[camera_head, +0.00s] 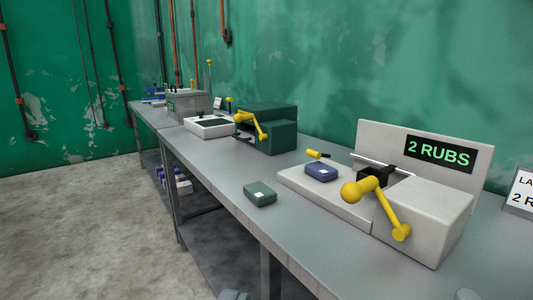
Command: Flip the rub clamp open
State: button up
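The rub machine (425,222) is a light grey block on a flat base at the right of the bench, with a back panel reading "2 RUBS". A black clamp-like part (372,176) sits at its middle by a thin metal rod; whether it is open or shut is unclear. A large yellow crank (383,207) with a round knob is on the machine's front. A dark blue block (322,172) lies on the base.
A green block (259,193) lies on the grey bench (224,174) left of the machine. A dark green machine (268,129) with a yellow crank stands farther back. A sign (520,192) stands at the right edge. The green wall is close behind; open floor lies left.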

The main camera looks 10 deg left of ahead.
aim_at(311, 152)
jog(key=i+j, duration=0.15)
jog(key=i, duration=0.7)
